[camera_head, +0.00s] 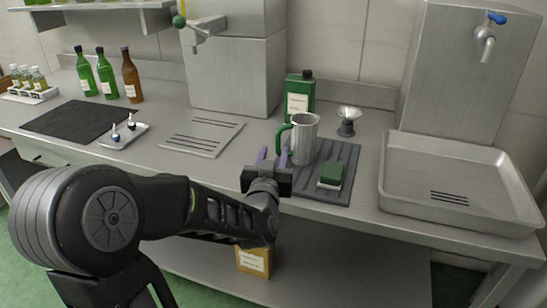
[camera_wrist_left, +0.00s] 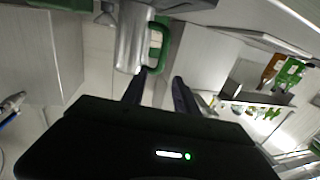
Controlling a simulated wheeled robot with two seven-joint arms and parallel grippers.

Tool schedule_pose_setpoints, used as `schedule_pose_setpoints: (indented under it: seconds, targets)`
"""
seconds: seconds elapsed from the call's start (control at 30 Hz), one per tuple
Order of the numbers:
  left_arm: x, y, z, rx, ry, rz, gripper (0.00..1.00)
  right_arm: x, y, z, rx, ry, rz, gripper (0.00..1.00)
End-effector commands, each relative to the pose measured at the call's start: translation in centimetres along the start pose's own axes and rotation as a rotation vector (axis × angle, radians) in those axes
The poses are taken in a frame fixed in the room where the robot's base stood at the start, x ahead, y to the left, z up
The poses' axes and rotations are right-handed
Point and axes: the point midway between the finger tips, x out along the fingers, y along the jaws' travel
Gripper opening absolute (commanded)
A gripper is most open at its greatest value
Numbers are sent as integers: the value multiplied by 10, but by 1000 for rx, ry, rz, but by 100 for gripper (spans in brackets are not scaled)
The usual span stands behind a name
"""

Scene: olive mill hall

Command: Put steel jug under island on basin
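The steel jug (camera_head: 304,142) with a green handle stands upright on the dark ribbed mat (camera_head: 345,160) on the steel counter. The shallow steel basin (camera_head: 405,203) sits to its right, with dark slots in its floor. My left gripper (camera_head: 272,156) is open just in front of the jug, at its handle side. In the left wrist view, the jug (camera_wrist_left: 130,40) is beyond the two fingers (camera_wrist_left: 158,90), and its green handle lies ahead of the gap between them. I cannot tell whether the fingers touch the handle. My right gripper is not in view.
A green sponge block (camera_head: 331,175) lies on the mat in front of the jug. A green bottle (camera_head: 300,93) and a small steel funnel (camera_head: 348,120) stand behind it. A steel tank with a blue-handled tap (camera_head: 485,45) stands behind the basin. The basin floor looks empty.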

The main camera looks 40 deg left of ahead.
Motion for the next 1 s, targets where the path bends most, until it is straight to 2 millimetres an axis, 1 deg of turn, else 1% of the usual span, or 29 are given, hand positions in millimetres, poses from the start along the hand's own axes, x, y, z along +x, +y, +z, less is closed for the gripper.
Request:
schedule_pose_setpoints:
  seconds: [0.1, 0.6, 0.63, 0.7, 0.77, 0.87, 0.9, 1.0]
  targets:
    - [-2, 0, 0, 0, 1, 0, 36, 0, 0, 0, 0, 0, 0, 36]
    - [-2, 0, 0, 0, 0, 0, 36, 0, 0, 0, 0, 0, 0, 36]
    - [-2, 0, 0, 0, 0, 0, 38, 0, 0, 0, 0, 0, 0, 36]
    - [-2, 4, -2, -2, 2, 7, 38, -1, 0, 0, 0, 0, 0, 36]
    - [-3, 13, -5, -5, 5, 26, 38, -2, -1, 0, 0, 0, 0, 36]
    - [-6, 44, -8, -17, -2, 87, 38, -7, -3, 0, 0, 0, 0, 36]
    - [-6, 59, -7, -23, -9, 115, 38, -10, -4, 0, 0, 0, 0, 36]
    - [-5, 92, -3, -51, -40, 157, 38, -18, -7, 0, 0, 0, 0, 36]
